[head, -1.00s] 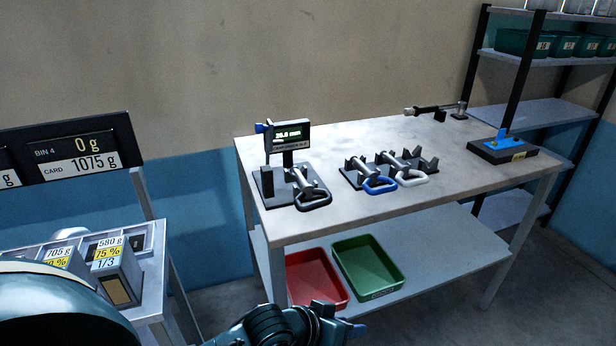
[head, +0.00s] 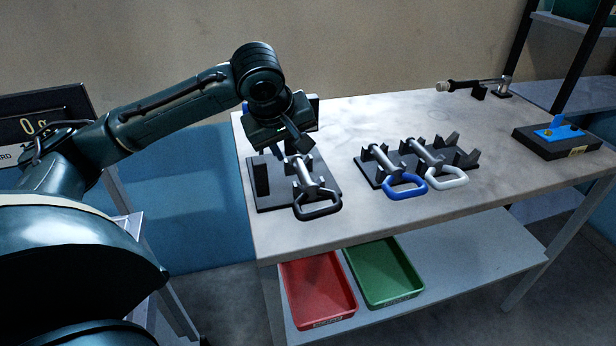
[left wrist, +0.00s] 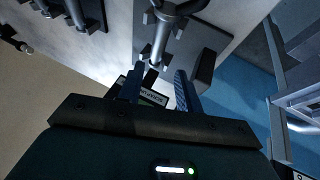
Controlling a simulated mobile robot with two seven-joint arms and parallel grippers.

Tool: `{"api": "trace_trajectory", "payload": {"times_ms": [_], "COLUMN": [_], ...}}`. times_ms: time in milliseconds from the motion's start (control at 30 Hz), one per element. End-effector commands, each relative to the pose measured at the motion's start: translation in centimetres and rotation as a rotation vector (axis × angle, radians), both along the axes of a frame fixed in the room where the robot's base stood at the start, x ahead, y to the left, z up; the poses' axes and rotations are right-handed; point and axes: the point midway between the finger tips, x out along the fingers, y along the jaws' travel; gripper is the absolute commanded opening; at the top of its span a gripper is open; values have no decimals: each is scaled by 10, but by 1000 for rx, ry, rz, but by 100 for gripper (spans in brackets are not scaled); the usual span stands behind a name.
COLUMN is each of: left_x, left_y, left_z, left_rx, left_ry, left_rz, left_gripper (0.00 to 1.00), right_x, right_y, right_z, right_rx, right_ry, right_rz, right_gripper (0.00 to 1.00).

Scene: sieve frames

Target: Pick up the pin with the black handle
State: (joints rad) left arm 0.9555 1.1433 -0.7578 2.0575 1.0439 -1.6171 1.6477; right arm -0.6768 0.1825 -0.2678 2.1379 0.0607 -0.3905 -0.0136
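The pin with the black handle (head: 317,207) lies on a dark stand at the left end of the table. Its grey metal shaft points away from me and its looped handle points toward the table's front edge. In the left wrist view the pin (left wrist: 161,42) is at top centre. My left gripper (head: 289,150) is above the rear of that stand, near the far end of the pin. In the left wrist view its blue fingers (left wrist: 158,84) are apart, with nothing held between them. My right gripper is not in view.
A rack (head: 377,185) holds a pin with a blue handle (head: 405,189) and one with a white handle (head: 447,180). A dark block with a blue piece (head: 558,132) is at the right. Red (head: 318,300) and green (head: 383,280) trays sit on the lower shelf. The gauge display is mostly hidden behind my gripper.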

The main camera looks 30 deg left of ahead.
Motion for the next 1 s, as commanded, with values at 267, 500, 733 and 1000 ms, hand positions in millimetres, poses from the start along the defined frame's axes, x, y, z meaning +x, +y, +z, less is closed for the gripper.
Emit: {"api": "trace_trajectory", "payload": {"times_ms": [267, 500, 733, 1000], "left_x": [23, 30, 44, 49], "left_y": [4, 4, 4, 5], "left_z": [-44, -60, -92, -100], "left_rx": [0, 1, 1, 1], "left_ry": [1, 0, 0, -2], "left_rz": [-2, -4, -3, -5], "left_gripper": [35, 35, 35, 35], "right_x": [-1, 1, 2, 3], "right_y": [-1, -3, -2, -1], "right_z": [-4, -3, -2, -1], "right_rx": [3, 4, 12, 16], "right_ry": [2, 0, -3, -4], "right_rz": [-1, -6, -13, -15], "right_gripper": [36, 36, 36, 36]}}
